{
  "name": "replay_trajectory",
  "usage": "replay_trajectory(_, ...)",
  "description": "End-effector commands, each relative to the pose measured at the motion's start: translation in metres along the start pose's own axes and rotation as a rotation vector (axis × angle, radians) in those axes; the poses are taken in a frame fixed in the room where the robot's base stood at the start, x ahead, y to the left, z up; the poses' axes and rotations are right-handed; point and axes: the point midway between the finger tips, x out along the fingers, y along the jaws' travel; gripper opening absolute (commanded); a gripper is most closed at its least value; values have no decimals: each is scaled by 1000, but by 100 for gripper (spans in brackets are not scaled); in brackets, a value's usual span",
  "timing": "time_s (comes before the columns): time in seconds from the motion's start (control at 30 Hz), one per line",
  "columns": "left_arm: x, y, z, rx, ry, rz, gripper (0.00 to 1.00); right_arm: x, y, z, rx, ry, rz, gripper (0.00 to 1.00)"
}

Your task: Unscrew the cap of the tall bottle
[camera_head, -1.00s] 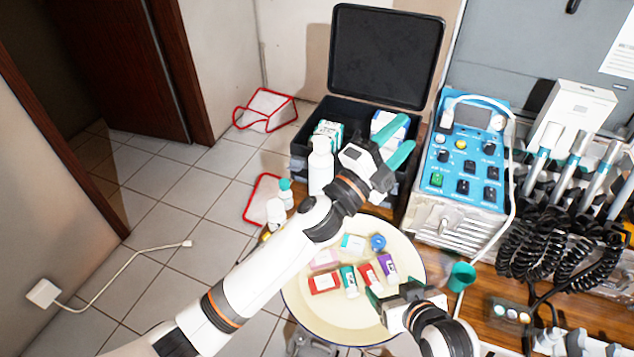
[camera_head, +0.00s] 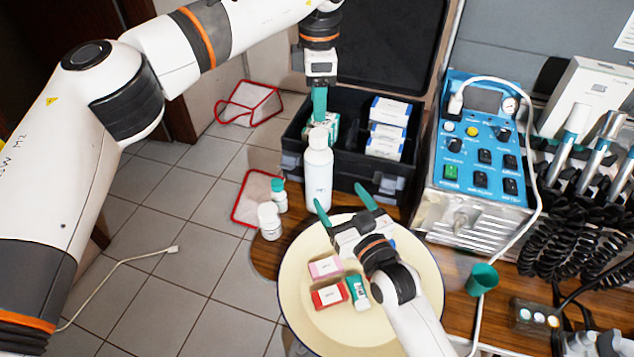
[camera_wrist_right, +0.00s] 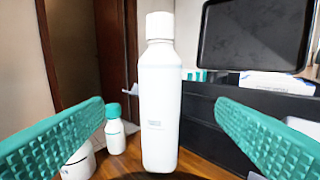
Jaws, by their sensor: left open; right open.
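The tall white bottle (camera_head: 318,176) stands upright on the wooden table in front of the black case. Its white cap (camera_head: 318,138) is on top and also shows in the right wrist view (camera_wrist_right: 160,25). My left gripper (camera_head: 319,108) points down just above the cap; its fingers overlap in the head view, and it is open. My right gripper (camera_head: 345,203) is open and faces the bottle's lower body from the front right. In the right wrist view the bottle (camera_wrist_right: 160,105) stands upright between the open teal fingers, farther ahead and apart from both.
A small bottle with a teal cap (camera_head: 279,195) and a short white jar (camera_head: 269,222) stand left of the bottle. The open black case (camera_head: 350,170) is behind it. A cream round tray (camera_head: 300,290) with small boxes lies in front. A blue control unit (camera_head: 475,150) stands right.

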Motion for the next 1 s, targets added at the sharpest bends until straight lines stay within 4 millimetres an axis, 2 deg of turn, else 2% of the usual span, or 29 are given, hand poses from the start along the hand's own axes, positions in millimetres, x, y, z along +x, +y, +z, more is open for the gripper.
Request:
replay_trajectory(0.4, 1, 0, -1, 0, 4, 2, 51, 74, 0, 1, 1, -1, 0, 80)
replay_trajectory(0.6, 1, 1, -1, 0, 4, 2, 51, 102, 0, 0, 1, 1, 0, 80)
replay_trajectory(0.8, 1, 1, -1, 0, 5, 2, 51, 113, 0, 0, 1, 1, 0, 80)
replay_trajectory(1.0, 1, 1, -1, 0, 5, 3, 51, 114, 0, 0, 1, 2, 0, 80)
